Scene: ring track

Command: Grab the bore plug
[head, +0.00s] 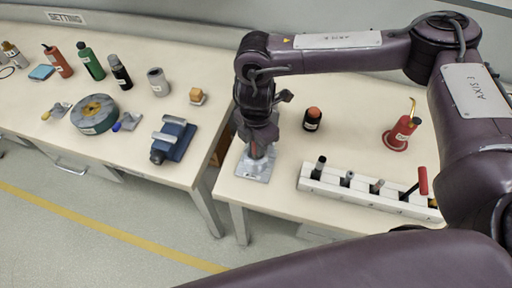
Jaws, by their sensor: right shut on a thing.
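My right gripper (259,143) reaches down from above at the left end of the right-hand bench. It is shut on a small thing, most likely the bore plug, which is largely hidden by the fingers. Right under it is a grey metal stand (255,168) with a flat base plate on the bench. I cannot tell whether the held thing is seated in the stand or clear of it. My left gripper is not in view.
A white rack (309,184) with several upright tools lies along the right bench's front edge. Behind it stand a black bottle with an orange cap (312,119) and a red oil can (402,133). The left bench holds a blue vise (174,138) and a round drum (95,114). A gap separates the benches.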

